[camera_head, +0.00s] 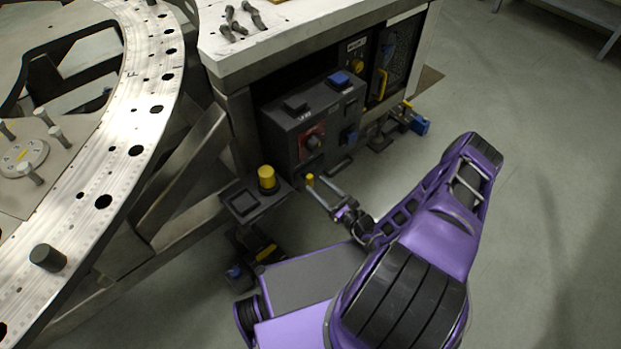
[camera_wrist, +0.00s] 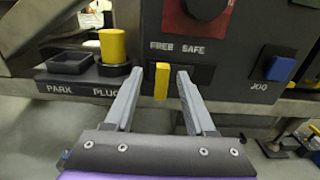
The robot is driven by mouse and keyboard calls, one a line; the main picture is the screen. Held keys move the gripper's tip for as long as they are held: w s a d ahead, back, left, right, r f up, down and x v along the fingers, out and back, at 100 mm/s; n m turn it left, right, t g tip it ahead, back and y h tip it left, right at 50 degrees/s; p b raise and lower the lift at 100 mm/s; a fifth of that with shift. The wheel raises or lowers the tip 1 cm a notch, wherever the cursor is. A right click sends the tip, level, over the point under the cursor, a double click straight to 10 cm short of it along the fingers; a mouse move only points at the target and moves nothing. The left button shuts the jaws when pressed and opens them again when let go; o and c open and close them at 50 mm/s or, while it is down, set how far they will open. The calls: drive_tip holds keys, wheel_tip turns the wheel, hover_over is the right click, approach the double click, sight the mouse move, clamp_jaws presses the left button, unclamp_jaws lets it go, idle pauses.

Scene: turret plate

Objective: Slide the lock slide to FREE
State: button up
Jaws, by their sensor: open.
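The lock slide's yellow tab (camera_wrist: 162,82) stands upright in a dark slot below the words FREE and SAFE on the control box. In the wrist view it appears below FREE, left of SAFE. It is a small yellow tip in the head view (camera_head: 309,178). My gripper (camera_wrist: 161,76) is open, with one finger on each side of the tab and visible gaps between. In the head view my gripper (camera_head: 318,188) reaches the lower front of the box. The slot's left part is partly hidden by a finger.
A red plate with a dark knob (camera_head: 312,142) is above the slot, and a blue button (camera_wrist: 279,68) is to the right. A yellow plug (camera_head: 266,178) stands on the PARK/PLUG ledge (camera_wrist: 62,86) at left. The large perforated ring (camera_head: 150,85) is farther left. Open floor lies right.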

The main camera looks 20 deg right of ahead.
drive_tip(key=v, duration=1.2)
drive_tip(key=shift+s, duration=0.15)
